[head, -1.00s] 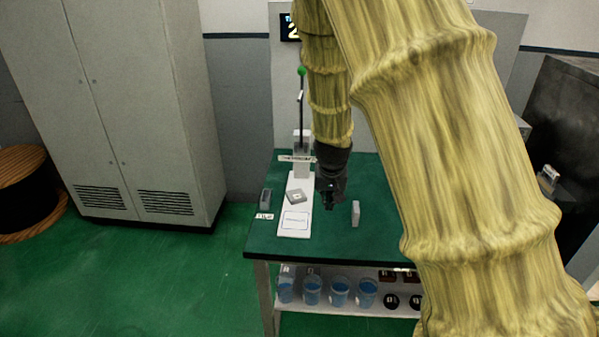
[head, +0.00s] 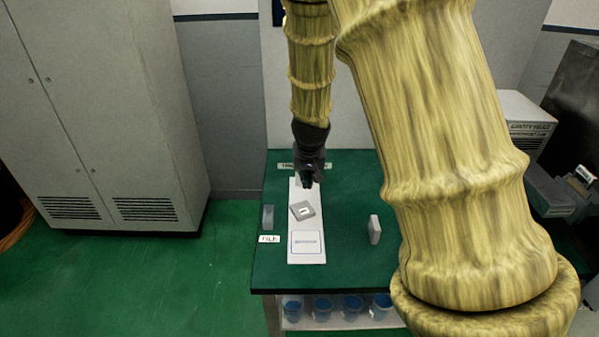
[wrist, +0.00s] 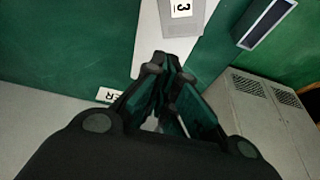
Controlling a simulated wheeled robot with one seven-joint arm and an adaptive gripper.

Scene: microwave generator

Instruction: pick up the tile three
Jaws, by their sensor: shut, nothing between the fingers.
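The tile three is a grey square block with a white label, lying turned at an angle on the white board. It shows in the head view (head: 303,211) and, partly cut off at the top edge with a "3" on its label, in the wrist view (wrist: 199,14). My gripper (head: 308,184) is over the far part of the board, just beyond the tile and apart from it. In the wrist view my gripper (wrist: 172,62) has its fingertips together with nothing between them, pointing toward the board below the tile.
The white board (head: 306,247) lies on the green table (head: 342,265). A dark grey holder (head: 267,217) stands left of the board, with a small label (head: 269,239) in front. A light grey block (head: 374,229) stands upright to the right. Tall cabinets (head: 100,110) stand at the left.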

